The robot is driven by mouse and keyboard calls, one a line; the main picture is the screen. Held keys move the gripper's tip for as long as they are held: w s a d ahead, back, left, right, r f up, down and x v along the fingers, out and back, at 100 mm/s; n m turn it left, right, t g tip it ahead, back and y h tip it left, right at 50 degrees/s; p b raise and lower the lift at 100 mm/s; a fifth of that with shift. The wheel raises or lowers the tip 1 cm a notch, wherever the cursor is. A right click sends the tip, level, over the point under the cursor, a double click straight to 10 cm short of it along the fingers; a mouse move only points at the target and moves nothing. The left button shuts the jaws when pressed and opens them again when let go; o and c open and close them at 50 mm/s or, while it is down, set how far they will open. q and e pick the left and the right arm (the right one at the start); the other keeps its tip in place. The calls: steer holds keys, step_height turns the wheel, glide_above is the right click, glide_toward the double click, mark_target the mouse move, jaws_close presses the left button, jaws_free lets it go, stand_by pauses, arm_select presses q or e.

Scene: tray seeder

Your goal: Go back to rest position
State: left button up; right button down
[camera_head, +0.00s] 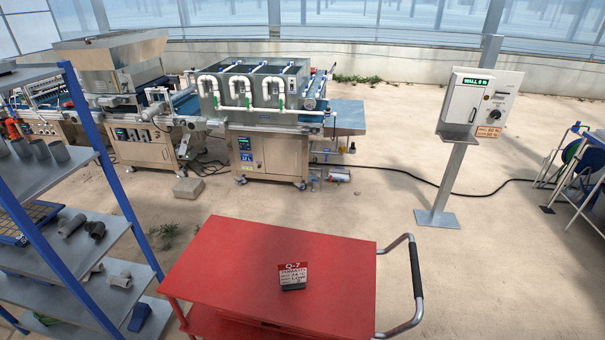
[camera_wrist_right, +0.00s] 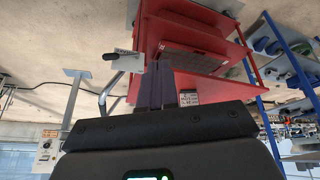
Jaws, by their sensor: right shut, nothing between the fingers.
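My right gripper (camera_wrist_right: 157,82) shows in the right wrist view as two dark fingers, closed together with nothing between them. The red cart (camera_wrist_right: 195,40) appears beyond the fingers in that upside-down view. In the head view no gripper shows. My left gripper is in neither view.
A grey shelf rack (camera_head: 85,249) with blue posts holds pipe fittings at the left. The seeder machine (camera_head: 265,150) stands at the back. A control box (camera_head: 466,101) on a post (camera_head: 446,180) stands at right. Floor between the cart and post is clear.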

step_height(320, 180, up, 13)
steer(key=s+g+p, duration=0.1)
steer(key=s+p, duration=0.1)
steer(key=p, duration=1.2)
steer(key=shift+r, duration=0.2)
steer(key=shift+s+d, duration=0.1)
